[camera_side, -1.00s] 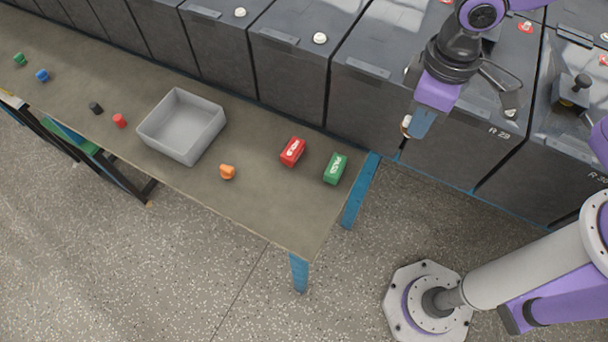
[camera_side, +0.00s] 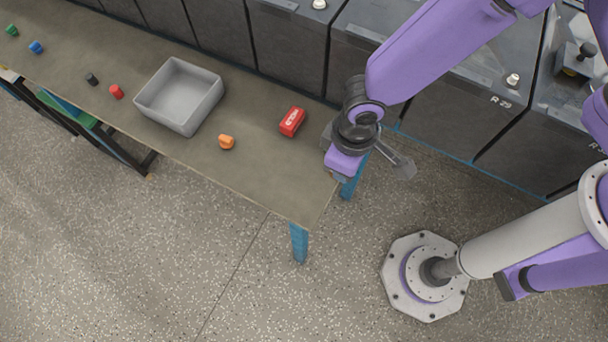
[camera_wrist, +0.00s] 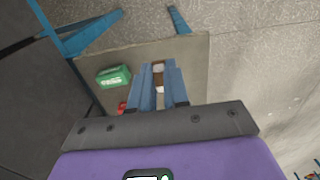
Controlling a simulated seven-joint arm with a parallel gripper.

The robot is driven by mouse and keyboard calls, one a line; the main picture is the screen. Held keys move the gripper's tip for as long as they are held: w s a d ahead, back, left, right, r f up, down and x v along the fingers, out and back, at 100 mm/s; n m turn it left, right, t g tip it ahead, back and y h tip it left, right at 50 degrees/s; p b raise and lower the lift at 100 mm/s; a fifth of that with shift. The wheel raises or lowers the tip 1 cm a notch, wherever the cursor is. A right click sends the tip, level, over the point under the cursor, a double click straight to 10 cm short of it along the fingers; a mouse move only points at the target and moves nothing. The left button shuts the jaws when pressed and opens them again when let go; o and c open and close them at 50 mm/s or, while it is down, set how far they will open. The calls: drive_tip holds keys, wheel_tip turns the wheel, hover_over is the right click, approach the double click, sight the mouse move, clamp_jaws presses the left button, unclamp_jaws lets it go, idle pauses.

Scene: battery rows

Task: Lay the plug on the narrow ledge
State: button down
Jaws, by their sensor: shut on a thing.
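In the wrist view my gripper (camera_wrist: 158,68) has its blue fingers closed around the plug (camera_wrist: 158,77), a small white and brown piece. The plug is seen against the bare end of the brown table (camera_wrist: 190,65). I cannot tell its height above the surface. In the side view my wrist (camera_side: 345,160) is over the near right end of the table; it hides the fingers and plug there. I cannot tell which part is the narrow ledge.
An orange piece (camera_side: 226,142), a grey bin (camera_side: 165,119) and several small colored pieces stand farther left. Dark battery blocks (camera_side: 284,45) line the table's back.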

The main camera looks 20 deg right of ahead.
drive_tip(key=w+a+f, duration=0.1)
drive_tip(key=a+f, duration=0.1)
drive_tip(key=w+a+f, duration=0.1)
drive_tip(key=a+f, duration=0.1)
drive_tip(key=w+a+f, duration=0.1)
drive_tip(key=a+f, duration=0.1)
drive_tip(key=shift+w+f, duration=0.25)
drive_tip(key=shift+w, duration=0.1)
drive_tip(key=shift+w+a+f, duration=0.1)
drive_tip(key=shift+a+f, duration=0.05)
drive_tip(key=shift+f, duration=1.65)
drive_tip(key=shift+f, duration=0.15)
drive_tip(key=c, duration=1.1)
unclamp_jaws()
wheel_tip(320, 180, up, 12)
drive_tip(key=shift+r, duration=0.2)
